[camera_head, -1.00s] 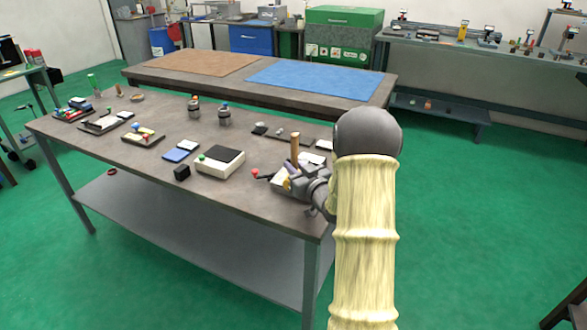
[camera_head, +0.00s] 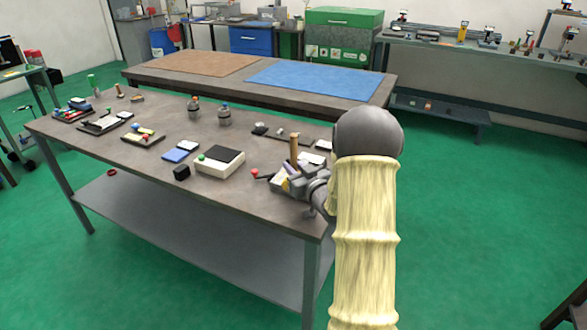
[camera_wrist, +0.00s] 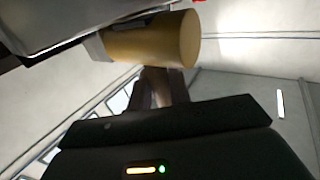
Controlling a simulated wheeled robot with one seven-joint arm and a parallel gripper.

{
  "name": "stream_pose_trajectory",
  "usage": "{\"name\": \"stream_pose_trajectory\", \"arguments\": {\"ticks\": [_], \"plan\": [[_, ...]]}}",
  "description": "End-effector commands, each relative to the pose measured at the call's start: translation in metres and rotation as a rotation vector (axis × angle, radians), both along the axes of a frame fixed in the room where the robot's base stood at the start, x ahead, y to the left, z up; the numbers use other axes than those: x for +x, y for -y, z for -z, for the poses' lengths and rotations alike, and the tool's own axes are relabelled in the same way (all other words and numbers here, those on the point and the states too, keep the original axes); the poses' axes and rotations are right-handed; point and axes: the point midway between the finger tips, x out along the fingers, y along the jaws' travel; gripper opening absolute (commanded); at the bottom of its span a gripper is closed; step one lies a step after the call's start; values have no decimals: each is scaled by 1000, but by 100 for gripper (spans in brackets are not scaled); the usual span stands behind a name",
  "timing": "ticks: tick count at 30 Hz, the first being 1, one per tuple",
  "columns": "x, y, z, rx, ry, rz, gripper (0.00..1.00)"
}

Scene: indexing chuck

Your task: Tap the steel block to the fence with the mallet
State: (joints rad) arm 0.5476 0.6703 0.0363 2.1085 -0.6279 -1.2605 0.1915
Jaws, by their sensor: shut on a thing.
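My gripper (camera_head: 292,181) is shut on the mallet at the right front of the near bench. The mallet's wooden part (camera_head: 294,147) stands up above the fingers in the head view. In the wrist view a tan cylinder (camera_wrist: 165,42), seemingly the mallet's wood, lies just beyond the dark fingers (camera_wrist: 163,88). A broad grey surface (camera_wrist: 75,20) fills the upper left there. A pale block-like piece (camera_head: 313,158) shows just behind my gripper. I cannot tell which pieces are the steel block and the fence; my gripper and arm cover part of that area.
A white box with a dark top (camera_head: 220,160) and a small black block (camera_head: 181,172) stand left of my gripper. A red knob (camera_head: 255,173) is close beside it. Dark low parts (camera_head: 280,133) lie behind. Another bench with a blue mat (camera_head: 318,76) stands beyond.

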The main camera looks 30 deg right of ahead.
Motion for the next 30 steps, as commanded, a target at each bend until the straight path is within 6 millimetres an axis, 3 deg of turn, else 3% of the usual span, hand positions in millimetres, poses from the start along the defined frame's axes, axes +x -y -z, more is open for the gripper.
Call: {"name": "stream_pose_trajectory", "arguments": {"ticks": [7,30], "plan": [[6,8,-2,-2,4,2,0],[-2,-3,-3,-1,4,0,0]]}}
